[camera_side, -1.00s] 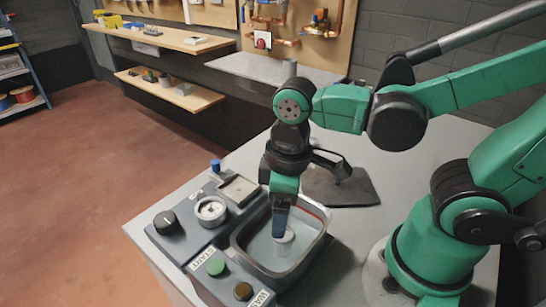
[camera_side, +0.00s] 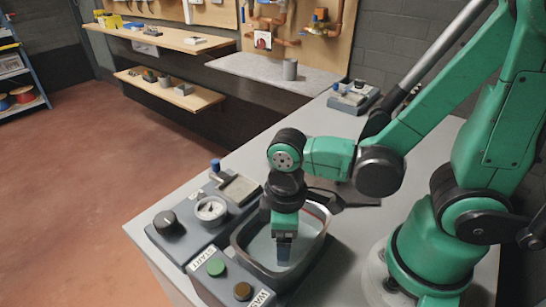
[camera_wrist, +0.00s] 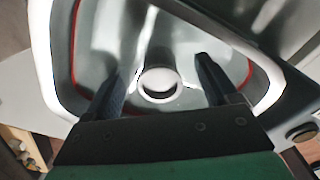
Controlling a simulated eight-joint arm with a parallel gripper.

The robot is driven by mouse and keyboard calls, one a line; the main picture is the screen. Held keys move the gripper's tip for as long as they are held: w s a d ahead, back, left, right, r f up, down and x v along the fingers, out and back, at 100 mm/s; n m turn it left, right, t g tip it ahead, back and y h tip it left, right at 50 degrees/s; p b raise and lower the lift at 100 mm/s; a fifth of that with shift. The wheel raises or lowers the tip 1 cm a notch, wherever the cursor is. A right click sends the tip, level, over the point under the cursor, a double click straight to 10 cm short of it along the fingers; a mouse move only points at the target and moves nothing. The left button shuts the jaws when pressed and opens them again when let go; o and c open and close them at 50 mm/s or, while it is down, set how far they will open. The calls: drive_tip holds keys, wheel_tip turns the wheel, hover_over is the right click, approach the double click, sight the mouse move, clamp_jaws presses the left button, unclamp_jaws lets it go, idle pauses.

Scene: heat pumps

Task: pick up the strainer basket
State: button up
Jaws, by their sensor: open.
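A small white round piece (camera_wrist: 159,83), which looks like the strainer basket, sits at the bottom of the tub in the wrist view. The tub (camera_side: 240,250) is a dark-walled basin with a pale interior and a red line inside its rim; it also shows in the wrist view (camera_wrist: 42,60). My gripper (camera_side: 284,258) points down into the tub. In the wrist view my gripper (camera_wrist: 160,72) is open, one finger on each side of the white piece, with gaps showing. In the side view the white piece is hidden by my gripper.
A grey control panel with a dial (camera_side: 165,222), a gauge (camera_side: 211,209) and a green START button (camera_side: 216,267) borders the tub. Another small device (camera_side: 352,97) stands at the table's far end. The tub walls surround my gripper closely.

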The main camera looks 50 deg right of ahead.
clamp_jaws()
drive_tip(key=shift+r, duration=0.15)
idle(0.4)
